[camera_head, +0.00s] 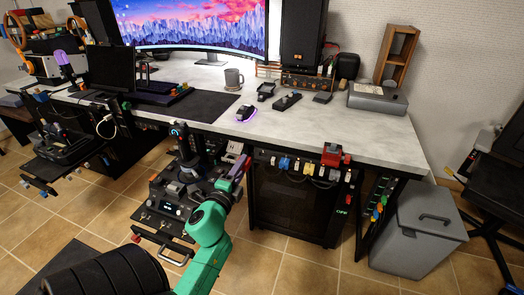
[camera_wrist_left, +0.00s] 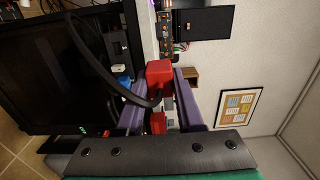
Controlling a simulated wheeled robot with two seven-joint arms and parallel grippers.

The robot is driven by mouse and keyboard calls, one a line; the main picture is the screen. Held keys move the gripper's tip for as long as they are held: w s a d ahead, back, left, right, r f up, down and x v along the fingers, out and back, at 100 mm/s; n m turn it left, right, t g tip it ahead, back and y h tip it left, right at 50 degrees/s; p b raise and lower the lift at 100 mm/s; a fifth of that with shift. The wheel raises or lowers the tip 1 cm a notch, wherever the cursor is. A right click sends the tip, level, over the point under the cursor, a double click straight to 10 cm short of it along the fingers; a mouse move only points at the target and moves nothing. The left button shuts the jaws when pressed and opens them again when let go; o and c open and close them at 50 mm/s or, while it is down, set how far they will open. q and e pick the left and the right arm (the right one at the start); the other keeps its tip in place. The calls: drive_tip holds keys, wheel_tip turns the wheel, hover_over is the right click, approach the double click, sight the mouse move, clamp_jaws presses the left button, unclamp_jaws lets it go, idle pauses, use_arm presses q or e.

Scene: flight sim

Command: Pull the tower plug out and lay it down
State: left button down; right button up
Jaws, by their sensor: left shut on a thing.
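My left gripper (camera_head: 238,168) has purple fingers and is in front of the desk, to the left of the black tower (camera_head: 290,205). In the left wrist view the fingers (camera_wrist_left: 158,88) are shut on the tower plug, which looks like the red block (camera_wrist_left: 159,74) between their tips. A thick black cable (camera_wrist_left: 88,65) curves to the space between the fingers. My right gripper is not in view.
The grey desktop (camera_head: 360,140) has free room along its front right. A red box (camera_head: 331,155) and several plugs sit at the desk's front edge above the tower. A control panel (camera_head: 170,205) stands left of my arm, and a grey bin (camera_head: 420,230) stands at right.

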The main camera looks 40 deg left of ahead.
use_arm(q)
wheel_tip(320, 180, up, 9)
drive_tip(key=p, duration=0.8)
drive_tip(key=shift+r, duration=0.1)
